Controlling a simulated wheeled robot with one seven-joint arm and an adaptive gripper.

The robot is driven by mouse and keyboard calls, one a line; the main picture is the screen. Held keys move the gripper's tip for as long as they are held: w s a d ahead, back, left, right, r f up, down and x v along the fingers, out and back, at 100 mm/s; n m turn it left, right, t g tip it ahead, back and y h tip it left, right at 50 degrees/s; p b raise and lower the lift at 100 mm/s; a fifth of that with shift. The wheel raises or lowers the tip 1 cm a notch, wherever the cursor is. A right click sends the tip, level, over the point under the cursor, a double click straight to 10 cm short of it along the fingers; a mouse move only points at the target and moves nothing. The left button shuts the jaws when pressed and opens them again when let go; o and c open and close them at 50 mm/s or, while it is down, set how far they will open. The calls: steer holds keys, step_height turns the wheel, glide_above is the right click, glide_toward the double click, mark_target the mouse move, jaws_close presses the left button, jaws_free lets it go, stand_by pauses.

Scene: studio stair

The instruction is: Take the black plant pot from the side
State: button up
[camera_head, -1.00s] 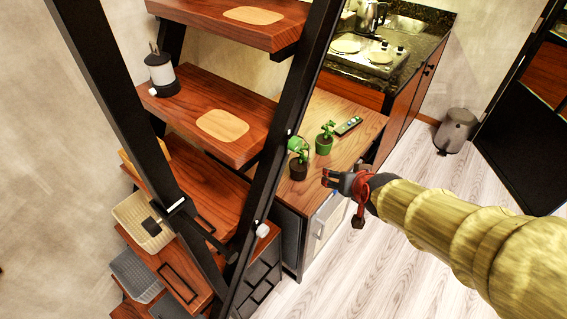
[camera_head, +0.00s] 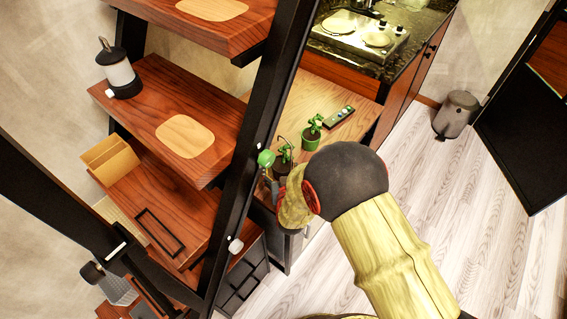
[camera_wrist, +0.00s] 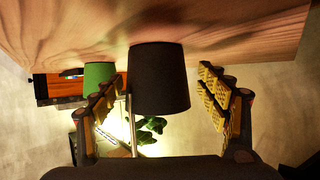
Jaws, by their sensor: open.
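The black plant pot (camera_head: 282,168) with a green plant stands near the front edge of the wooden cabinet top, partly hidden by my arm in the head view. In the wrist view, which is upside down, the black pot (camera_wrist: 158,82) is upright between the two fingers, its leaves low in the picture. My gripper (camera_wrist: 161,92) is open, with a finger on each side of the pot. I see a gap on the right; the left finger appears nearer the pot, and contact cannot be told. In the head view my arm mostly hides the gripper.
A green pot (camera_head: 311,135) with a plant stands just behind the black one and also shows in the wrist view (camera_wrist: 98,74). The black stair frame (camera_head: 262,125) rises close on the left. The floor at right is open.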

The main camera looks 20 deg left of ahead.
mark_target(281, 159)
steer(key=b+x, duration=0.1)
steer(key=x, duration=0.1)
steer(key=r+b+x, duration=0.1)
steer(key=x, duration=0.2)
steer(key=shift+w+f, duration=0.1)
steer(key=shift+w, duration=0.2)
steer(key=c, duration=0.4)
steer(key=c, duration=1.1)
steer(key=shift+c, duration=0.8)
